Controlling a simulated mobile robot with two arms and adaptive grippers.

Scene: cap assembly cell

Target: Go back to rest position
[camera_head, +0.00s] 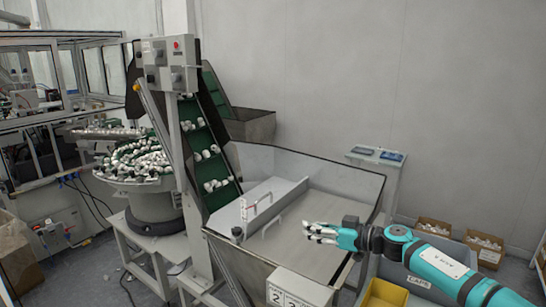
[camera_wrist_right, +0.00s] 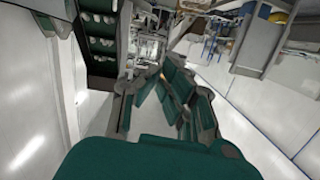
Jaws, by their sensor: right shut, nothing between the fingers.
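My right arm, teal with dark joints, comes in from the lower right in the head view. Its gripper (camera_head: 306,233) is shut and empty, held over the front right part of the metal hopper (camera_head: 330,205). The fingers point left, clear of the hopper's lid handle. In the right wrist view the gripper's green and grey fingers (camera_wrist_right: 152,76) fill the middle, with nothing between them. My left gripper is not in view.
A green conveyor (camera_head: 207,150) with white caps rises behind the hopper. A bowl feeder (camera_head: 140,165) full of caps stands left. A yellow bin (camera_head: 384,293) lies below my right arm. Cardboard boxes (camera_head: 486,250) stand by the wall at right.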

